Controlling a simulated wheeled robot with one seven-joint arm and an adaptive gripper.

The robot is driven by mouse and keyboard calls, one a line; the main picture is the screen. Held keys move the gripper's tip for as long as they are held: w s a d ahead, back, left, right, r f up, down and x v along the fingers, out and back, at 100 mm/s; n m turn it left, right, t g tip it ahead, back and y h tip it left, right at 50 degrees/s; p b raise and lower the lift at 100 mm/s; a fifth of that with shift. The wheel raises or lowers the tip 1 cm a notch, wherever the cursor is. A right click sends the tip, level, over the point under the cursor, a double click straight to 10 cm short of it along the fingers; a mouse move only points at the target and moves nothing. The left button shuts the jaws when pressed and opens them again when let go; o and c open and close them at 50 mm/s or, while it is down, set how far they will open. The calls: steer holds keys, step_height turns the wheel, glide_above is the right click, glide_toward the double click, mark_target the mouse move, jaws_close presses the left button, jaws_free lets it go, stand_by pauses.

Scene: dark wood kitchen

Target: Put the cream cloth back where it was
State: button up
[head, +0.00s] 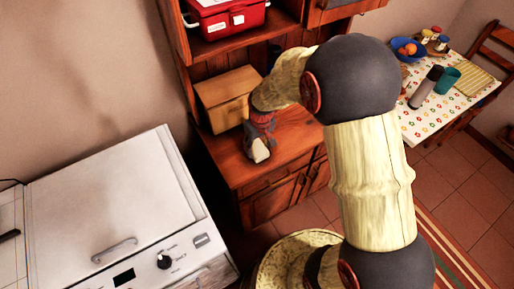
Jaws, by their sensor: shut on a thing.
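My gripper (260,138) is over the wooden top of the cabinet (293,140), just right of a wooden box. It is shut on a small pale cream thing (259,152), which I take for the cream cloth. The thing sticks out below the fingers at the front. Its shape and most of its surface are too small or hidden to make out. I cannot tell whether it touches the cabinet top. My arm covers part of the cabinet and the floor to the right.
The wooden box (226,97) stands left of my gripper, and a red case (228,17) sits on the shelf above. A white appliance (110,205) is at the left. The table (416,124) at the right holds a blue bowl, bottles, a cup and a striped yellowish cloth (472,80).

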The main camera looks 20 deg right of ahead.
steer(key=shift+f, duration=0.2)
steer(key=shift+f, duration=0.2)
steer(key=o, duration=1.1)
steer(key=shift+r, duration=0.15)
